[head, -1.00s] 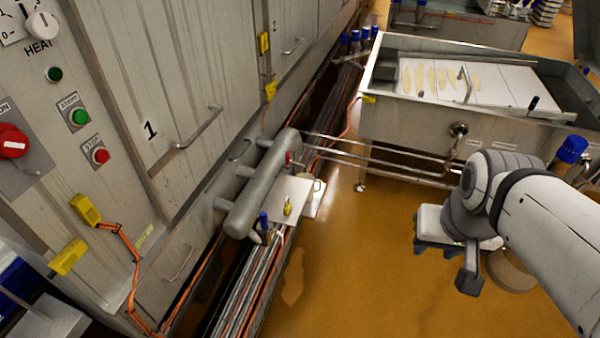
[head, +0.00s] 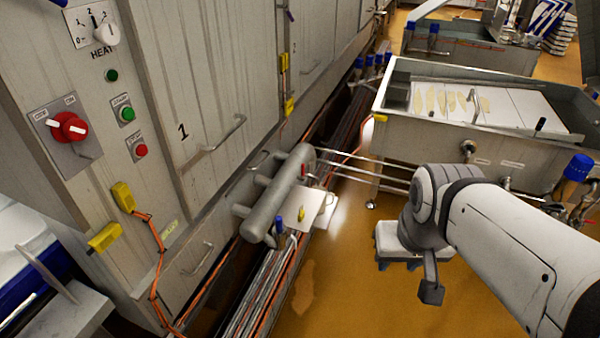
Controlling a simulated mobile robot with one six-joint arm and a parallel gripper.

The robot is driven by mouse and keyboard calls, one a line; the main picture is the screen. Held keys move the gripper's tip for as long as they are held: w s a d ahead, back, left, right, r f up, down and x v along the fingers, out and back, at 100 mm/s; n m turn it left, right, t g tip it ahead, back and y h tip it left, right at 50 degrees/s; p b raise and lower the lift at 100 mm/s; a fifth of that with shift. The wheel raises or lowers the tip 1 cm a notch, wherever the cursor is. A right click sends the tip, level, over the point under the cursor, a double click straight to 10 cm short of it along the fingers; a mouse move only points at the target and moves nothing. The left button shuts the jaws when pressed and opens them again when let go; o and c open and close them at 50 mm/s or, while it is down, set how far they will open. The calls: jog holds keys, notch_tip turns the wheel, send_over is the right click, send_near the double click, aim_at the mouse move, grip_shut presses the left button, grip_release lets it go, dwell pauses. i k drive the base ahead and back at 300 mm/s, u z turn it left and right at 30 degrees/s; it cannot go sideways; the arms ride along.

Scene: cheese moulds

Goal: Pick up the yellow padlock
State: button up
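A small yellow object that looks like the padlock (head: 301,212) sits upright on a pale flat plate (head: 312,203) beside the grey cylindrical pipe. It is too small to make out in detail. My gripper (head: 398,264) hangs at the end of my white and grey arm, to the right of the plate and lower in the picture, apart from the padlock and over the orange floor. Its dark fingertips show only partly below the pale housing, so its opening is unclear. I see nothing held in it.
The grey pipe (head: 278,195) and blue-capped valve (head: 280,225) stand close by the plate. Tall metal cabinets with a red switch (head: 68,127) fill the left. A steel vat (head: 440,153) stands behind. Orange floor (head: 345,275) is open between plate and gripper.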

aim_at(300, 216)
jog(key=u, duration=0.05)
jog(key=i, duration=1)
